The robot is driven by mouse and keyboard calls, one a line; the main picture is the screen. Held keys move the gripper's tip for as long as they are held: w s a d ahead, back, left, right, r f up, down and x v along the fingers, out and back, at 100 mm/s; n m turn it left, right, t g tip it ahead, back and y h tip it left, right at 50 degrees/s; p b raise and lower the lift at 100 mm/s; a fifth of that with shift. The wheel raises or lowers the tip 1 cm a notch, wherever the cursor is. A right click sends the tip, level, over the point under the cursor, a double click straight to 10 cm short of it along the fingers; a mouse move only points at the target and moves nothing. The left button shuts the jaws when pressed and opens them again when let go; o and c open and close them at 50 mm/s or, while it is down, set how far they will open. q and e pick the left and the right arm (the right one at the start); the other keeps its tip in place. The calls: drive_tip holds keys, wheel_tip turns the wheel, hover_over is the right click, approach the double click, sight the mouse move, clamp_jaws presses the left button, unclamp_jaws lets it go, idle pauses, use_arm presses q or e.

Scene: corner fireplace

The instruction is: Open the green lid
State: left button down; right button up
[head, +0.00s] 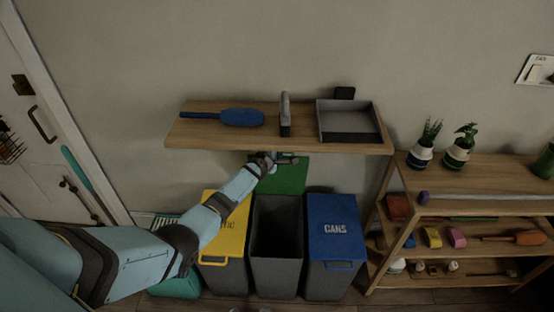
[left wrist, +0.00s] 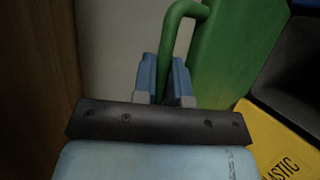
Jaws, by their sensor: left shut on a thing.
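The green lid (head: 290,175) stands raised behind the open middle bin (head: 277,240) in the head view, with its upper edge below the wall shelf. The bin's dark inside shows. In the left wrist view the lid (left wrist: 235,50) is at the upper right, with its green handle (left wrist: 175,25) curving down between my fingers. My left gripper (head: 272,158) is shut on the handle; it also shows in the left wrist view (left wrist: 165,85). The exact contact is partly hidden by the fingers. My right gripper is in neither view.
A yellow-lidded bin (head: 232,235) stands left of the open bin and a blue-lidded CANS bin (head: 335,230) stands right. The wall shelf (head: 220,137) above holds a blue brush, a grey brush and a tray. A wooden rack (head: 500,205) stands at the right.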

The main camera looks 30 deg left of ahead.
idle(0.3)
use_arm(q)
drive_tip(key=c, duration=1.4)
unclamp_jaws()
drive_tip(key=shift+o, duration=1.1)
drive_tip(key=shift+s, duration=0.1)
